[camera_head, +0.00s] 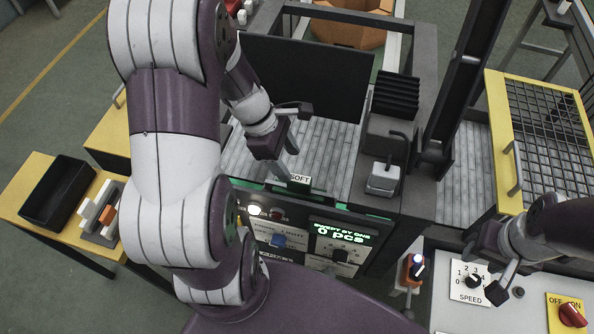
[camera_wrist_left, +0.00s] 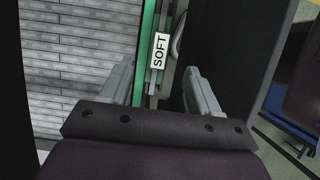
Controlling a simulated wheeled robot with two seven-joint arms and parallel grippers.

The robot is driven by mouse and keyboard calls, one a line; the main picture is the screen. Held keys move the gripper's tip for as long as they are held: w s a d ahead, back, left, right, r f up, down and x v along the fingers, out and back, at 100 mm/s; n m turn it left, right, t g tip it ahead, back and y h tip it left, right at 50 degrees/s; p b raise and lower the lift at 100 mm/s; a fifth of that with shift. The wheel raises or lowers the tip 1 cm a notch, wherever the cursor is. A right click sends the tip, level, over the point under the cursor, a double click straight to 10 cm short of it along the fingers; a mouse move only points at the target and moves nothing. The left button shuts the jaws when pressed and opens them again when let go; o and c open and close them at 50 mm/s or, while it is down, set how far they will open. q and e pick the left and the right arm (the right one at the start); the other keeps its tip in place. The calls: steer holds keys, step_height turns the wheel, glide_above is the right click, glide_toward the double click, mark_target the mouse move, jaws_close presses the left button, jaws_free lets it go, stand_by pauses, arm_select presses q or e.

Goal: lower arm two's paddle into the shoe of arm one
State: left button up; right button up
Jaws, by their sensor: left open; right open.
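My left gripper (camera_head: 288,152) is open and empty above the slatted grey bed (camera_head: 328,150). The label also shows in the head view (camera_head: 299,179). A large black panel (camera_head: 310,72) stands behind the bed. A ribbed black stack (camera_head: 396,95) and a grey block with a hooked rod (camera_head: 383,179) are to the right. I cannot tell which parts are the paddle and the shoe. My right gripper (camera_head: 508,262) is open near the speed dial.
A front panel (camera_head: 340,237) reads "SWEPT BY ONE 0 pcs". A SPEED dial (camera_head: 472,281) and red OFF/ON switch (camera_head: 573,315) are at lower right. A yellow-framed mesh guard (camera_head: 505,130) stands right. A black tray (camera_head: 58,192) sits on the left yellow table.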

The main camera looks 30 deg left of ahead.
arm_select(q)
steer(key=v, duration=0.4)
stand_by(0.4)
